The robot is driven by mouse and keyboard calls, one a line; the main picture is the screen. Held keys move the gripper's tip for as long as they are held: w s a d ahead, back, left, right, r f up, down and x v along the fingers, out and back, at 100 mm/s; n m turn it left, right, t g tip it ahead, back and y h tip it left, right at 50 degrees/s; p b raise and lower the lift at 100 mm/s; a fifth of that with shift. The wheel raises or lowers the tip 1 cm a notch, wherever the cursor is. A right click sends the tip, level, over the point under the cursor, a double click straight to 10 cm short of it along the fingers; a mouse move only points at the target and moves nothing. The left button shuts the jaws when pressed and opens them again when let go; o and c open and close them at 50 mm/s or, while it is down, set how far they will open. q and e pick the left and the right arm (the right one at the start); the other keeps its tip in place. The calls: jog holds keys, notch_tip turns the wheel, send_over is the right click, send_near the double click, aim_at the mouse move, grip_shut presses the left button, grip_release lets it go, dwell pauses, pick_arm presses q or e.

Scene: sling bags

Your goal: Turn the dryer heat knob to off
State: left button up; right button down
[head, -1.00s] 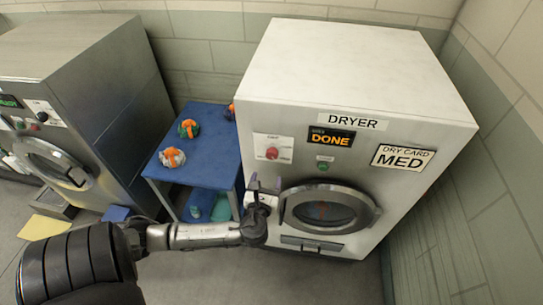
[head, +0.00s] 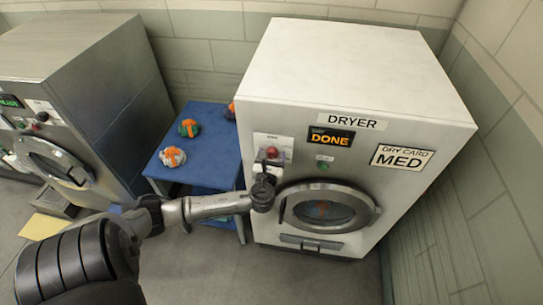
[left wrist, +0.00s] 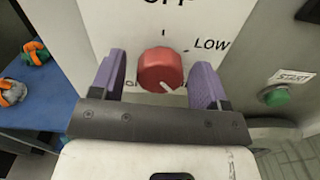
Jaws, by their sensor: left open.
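The dryer (head: 355,75) is a white box with a round door and a lit sign reading DONE. Its red heat knob (head: 271,152) sits on a white plate at the upper left of the front. In the left wrist view the knob (left wrist: 160,68) has a white pointer mark aimed down and slightly right, away from OFF at the top. LOW is at its upper right; the lower labels are mostly hidden. My left gripper (left wrist: 158,80) is open, its purple fingers on either side of the knob, with gaps visible. In the head view the left gripper (head: 268,163) covers the plate's lower part.
A green START button (head: 323,166) is right of the knob, above the dryer door (head: 325,208). A blue table (head: 212,135) with orange-strapped bags (head: 188,128) stands left of the dryer. A steel washer (head: 85,75) is farther left.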

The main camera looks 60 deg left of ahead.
pick_arm(q)
jog(key=c, duration=0.9)
jog(key=shift+c, duration=0.2)
